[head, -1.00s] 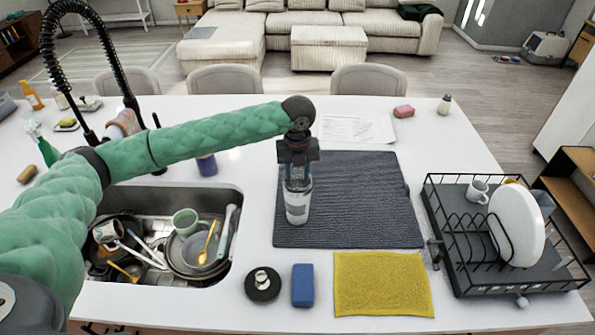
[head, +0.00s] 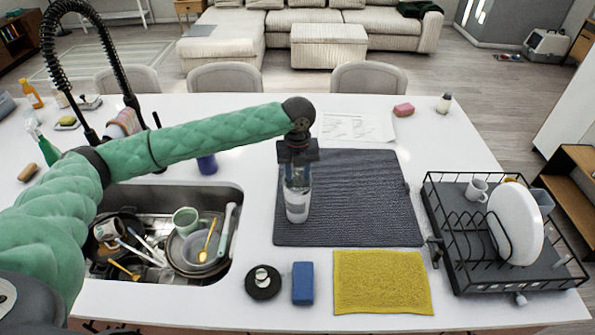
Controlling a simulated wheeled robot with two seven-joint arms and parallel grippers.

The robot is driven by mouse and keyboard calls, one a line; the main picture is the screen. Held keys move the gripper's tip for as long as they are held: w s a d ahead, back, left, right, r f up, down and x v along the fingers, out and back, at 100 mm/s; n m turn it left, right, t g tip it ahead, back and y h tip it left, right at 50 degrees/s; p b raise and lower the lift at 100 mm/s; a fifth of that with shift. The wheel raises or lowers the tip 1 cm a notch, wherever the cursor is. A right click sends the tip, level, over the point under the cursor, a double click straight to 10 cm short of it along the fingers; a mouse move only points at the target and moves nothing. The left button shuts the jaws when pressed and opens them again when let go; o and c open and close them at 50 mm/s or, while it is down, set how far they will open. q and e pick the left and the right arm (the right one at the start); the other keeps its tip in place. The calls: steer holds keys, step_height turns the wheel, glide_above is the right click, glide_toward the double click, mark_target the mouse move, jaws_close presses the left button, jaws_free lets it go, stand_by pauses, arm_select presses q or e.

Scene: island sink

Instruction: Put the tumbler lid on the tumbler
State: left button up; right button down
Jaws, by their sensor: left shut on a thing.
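The tumbler (head: 297,208), a clear cup with a whitish label, stands upright on the dark grey drying mat (head: 365,200), near its left edge. My left gripper (head: 297,182) points straight down over it, with its fingers at the sides of the tumbler's upper part, shut on it. The gripper body hides the tumbler's rim, so I cannot tell what lies on top. A round black disc with a shiny knob (head: 263,281) lies on the counter in front of the mat; I cannot tell if it is the tumbler lid. My right gripper is not in view.
A blue sponge (head: 302,284) and a yellow cloth (head: 382,283) lie along the front. A black dish rack (head: 446,215) with a white plate stands at right. The sink (head: 236,262) at left holds dishes. The mat's right part is clear.

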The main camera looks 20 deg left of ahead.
arm_select(q)
steer(key=shift+f, duration=0.1)
stand_by(0.3)
steer(key=o, duration=1)
steer(key=shift+o, duration=0.2)
